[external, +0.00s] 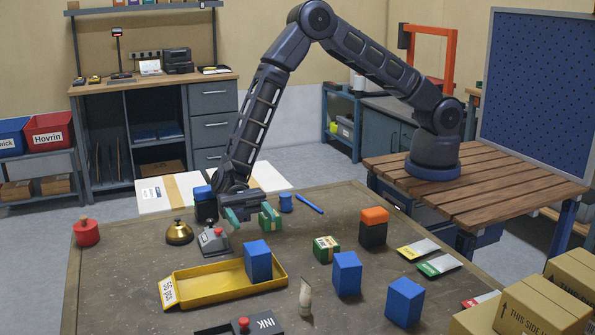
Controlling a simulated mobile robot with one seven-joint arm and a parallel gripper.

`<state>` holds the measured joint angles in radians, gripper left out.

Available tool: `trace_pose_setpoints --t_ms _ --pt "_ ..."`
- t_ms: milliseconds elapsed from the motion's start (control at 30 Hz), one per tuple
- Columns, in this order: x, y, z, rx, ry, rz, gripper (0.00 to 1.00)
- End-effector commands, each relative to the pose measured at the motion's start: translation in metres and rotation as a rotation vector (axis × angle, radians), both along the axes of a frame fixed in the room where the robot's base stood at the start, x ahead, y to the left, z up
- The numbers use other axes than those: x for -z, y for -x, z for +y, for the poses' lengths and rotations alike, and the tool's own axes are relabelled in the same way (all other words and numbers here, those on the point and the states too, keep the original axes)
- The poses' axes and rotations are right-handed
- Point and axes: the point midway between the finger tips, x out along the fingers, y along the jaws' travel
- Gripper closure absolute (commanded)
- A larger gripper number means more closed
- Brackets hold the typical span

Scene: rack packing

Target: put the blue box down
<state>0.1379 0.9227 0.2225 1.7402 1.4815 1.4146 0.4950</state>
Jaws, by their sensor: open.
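Three blue boxes stand upright on the table. One blue box (258,262) is in the right end of the yellow tray (212,293). Another blue box (347,274) stands to the right of the tray, and a third blue box (405,302) stands further right, near the front. My gripper (248,214) is open, low over the table behind the tray, apart from all three blue boxes. A green carton (270,218) is close beside its right finger; whether they touch I cannot tell.
A brass bell (179,232) and a grey device with a red button (213,241) stand left of my gripper. A green carton (326,249), an orange-topped dark block (373,228), a white tube (305,297) and an ink pad (240,328) surround the tray.

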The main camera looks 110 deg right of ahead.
Motion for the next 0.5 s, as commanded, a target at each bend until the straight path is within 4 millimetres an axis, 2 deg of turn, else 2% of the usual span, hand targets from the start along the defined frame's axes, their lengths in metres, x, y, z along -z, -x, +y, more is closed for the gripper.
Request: trace_pose_setpoints --t_ms 167,500 --pt "-0.026 0.013 0.000 -0.041 0.051 -0.057 0.33" --pt "-0.107 0.077 -0.011 -0.199 0.261 -0.283 0.33"
